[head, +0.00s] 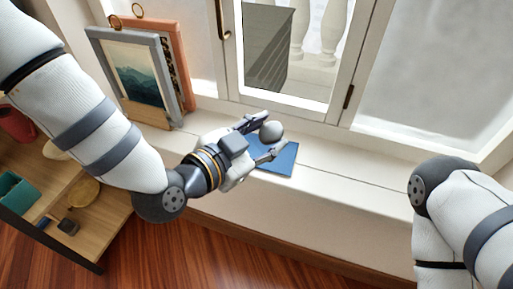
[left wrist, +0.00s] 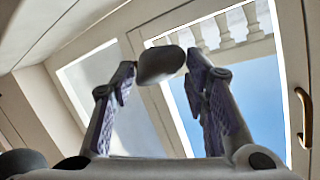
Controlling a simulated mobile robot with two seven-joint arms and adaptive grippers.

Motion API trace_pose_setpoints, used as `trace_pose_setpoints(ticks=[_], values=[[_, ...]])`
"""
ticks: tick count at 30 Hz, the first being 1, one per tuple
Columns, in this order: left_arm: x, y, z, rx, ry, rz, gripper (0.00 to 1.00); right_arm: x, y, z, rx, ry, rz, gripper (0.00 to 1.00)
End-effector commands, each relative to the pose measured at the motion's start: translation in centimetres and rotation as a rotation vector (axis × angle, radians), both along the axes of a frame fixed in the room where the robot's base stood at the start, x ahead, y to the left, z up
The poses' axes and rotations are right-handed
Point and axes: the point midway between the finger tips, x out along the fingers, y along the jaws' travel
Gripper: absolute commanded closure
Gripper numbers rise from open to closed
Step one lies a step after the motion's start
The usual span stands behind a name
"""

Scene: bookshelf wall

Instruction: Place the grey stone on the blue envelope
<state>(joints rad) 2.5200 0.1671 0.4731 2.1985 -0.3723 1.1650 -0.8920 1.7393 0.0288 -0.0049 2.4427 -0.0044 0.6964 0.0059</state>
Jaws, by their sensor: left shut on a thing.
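The grey stone (head: 271,131) is a smooth rounded pebble held between the fingertips of my left gripper (head: 269,135). In the left wrist view the stone (left wrist: 158,65) sits between the fingertips of the left gripper (left wrist: 162,66). The blue envelope (head: 285,160) lies flat on the white window sill. The gripper and stone are over its far-left part and hide some of it. I cannot tell how high the stone is above it. My right gripper is out of view; only part of my right arm shows at the right.
Framed pictures (head: 140,72) lean at the left end of the window sill (head: 350,175). A window with a brass handle (left wrist: 303,118) stands behind. A wooden shelf unit (head: 95,225) with small items is at lower left. The sill right of the envelope is clear.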

Motion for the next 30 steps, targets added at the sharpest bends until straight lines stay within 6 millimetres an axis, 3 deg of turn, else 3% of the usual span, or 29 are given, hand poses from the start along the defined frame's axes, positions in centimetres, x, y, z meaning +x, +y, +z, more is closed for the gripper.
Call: trace_pose_setpoints(ticks=[1,3,6,11,16,26,27,30], values=[[1.1,0.3,-1.8,0.0,0.005,0.003,0.91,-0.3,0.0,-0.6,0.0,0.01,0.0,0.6],[2.4,0.5,-3.5,0.0,0.005,0.003,0.91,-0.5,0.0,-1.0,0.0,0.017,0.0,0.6],[3.7,0.8,-4.9,0.0,0.002,0.002,0.91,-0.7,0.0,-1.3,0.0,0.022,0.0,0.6],[4.8,0.9,-6.1,-0.001,0.0,0.001,0.91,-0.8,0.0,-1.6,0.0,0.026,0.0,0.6],[4.8,1.0,-9.1,-0.001,0.004,0.001,0.91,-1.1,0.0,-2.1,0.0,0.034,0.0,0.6],[4.9,0.9,-9.4,0.0,0.0,0.0,0.91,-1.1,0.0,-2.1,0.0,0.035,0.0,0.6],[4.9,0.9,-9.4,0.0,0.0,-0.001,0.56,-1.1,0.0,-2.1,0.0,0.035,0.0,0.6],[4.9,0.9,-9.4,0.0,0.0,0.0,0.39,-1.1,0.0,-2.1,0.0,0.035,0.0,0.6]])
